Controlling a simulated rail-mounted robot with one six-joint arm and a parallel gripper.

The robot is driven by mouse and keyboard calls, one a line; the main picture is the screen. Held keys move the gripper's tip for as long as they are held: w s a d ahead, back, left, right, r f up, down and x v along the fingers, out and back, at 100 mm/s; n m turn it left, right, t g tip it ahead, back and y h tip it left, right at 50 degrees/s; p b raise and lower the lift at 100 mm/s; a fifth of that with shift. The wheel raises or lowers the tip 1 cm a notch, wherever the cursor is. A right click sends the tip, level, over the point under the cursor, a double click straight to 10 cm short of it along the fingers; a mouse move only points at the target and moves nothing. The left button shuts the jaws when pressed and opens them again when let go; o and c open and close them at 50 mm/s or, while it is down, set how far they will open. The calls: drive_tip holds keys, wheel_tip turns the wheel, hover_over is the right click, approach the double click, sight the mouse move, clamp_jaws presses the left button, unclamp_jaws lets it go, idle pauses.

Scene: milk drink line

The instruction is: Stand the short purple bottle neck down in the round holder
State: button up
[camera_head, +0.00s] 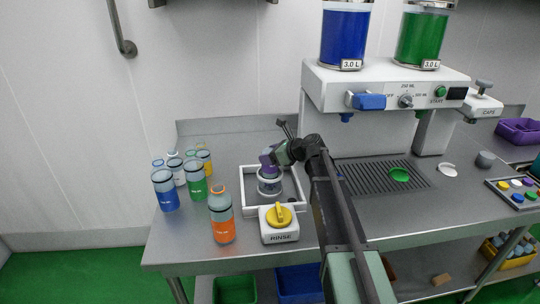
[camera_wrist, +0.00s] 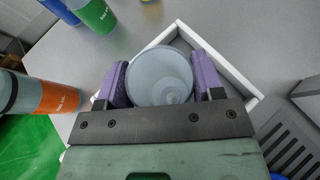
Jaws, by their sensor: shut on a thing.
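My gripper (camera_wrist: 161,84) is shut on the short bottle (camera_wrist: 160,72), whose round grey end faces the wrist camera between two purple jaws. In the head view, my gripper (camera_head: 268,159) is low over the white rinse tray (camera_head: 247,197). A clear grey round form (camera_head: 269,183) shows below the jaws inside the tray. I cannot separate the bottle from the round holder there. The bottle's neck and its fit in the holder are hidden, and I cannot tell whether it is seated.
An orange bottle (camera_head: 222,222) stands left of the tray, with green (camera_head: 196,188), blue (camera_head: 166,195) and other bottles behind. The rinse box with its yellow knob (camera_head: 279,215) is at the tray's front. The dispenser (camera_head: 385,85) and its drain grille (camera_head: 372,180) are to the right.

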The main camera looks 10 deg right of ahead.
drive_tip(key=shift+f, duration=0.35)
drive_tip(key=shift+r, duration=0.1)
drive_tip(key=o, duration=1.2)
drive_tip(key=shift+s+d, duration=0.1)
drive_tip(key=s+d, duration=0.4)
drive_tip(key=d, duration=0.1)
drive_tip(key=s+d, duration=0.3)
drive_tip(key=shift+d, duration=0.1)
